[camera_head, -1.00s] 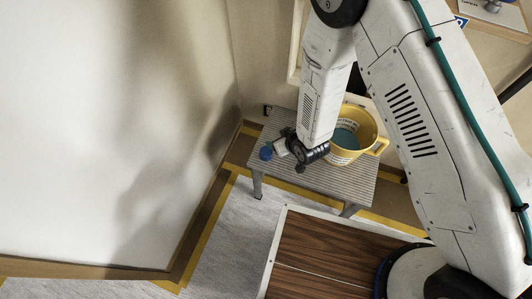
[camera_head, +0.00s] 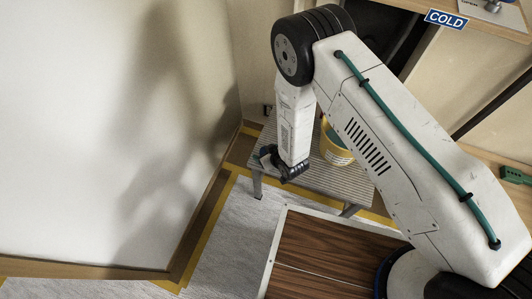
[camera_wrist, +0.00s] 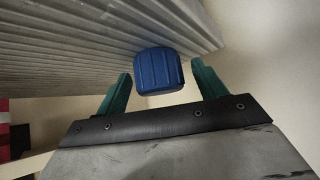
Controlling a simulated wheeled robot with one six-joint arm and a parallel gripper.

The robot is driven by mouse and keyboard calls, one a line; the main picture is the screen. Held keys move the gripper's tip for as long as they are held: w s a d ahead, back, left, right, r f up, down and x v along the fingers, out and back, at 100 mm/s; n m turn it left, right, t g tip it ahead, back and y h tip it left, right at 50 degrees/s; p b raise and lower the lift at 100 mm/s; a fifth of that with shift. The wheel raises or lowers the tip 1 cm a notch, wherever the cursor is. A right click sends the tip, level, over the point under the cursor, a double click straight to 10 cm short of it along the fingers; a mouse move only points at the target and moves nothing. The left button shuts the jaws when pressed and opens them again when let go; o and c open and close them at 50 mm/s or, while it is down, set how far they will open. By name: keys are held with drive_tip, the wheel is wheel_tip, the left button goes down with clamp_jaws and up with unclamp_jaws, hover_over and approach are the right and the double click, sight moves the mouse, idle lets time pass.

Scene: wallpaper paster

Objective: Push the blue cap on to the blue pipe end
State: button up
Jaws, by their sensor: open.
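The blue cap (camera_wrist: 158,70), a ribbed short cylinder, shows in the wrist view between the two green fingertips of my gripper (camera_wrist: 161,78). The fingers stand apart on either side of it, with a gap showing at each side. My gripper (camera_head: 268,153) is at the left end of the ridged bench in the head view, where the cap is mostly hidden behind it.
The ridged bench (camera_head: 335,186) carries a yellow bucket (camera_head: 334,150), partly hidden by my arm. A white wall (camera_head: 90,130) stands to the left. A wooden board (camera_head: 325,255) lies in front. A blue COLD sign (camera_head: 446,19) and a green object (camera_head: 515,175) are at the right.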

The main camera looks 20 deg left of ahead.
drive_tip(key=c, duration=1.1)
drive_tip(key=shift+o, duration=0.2)
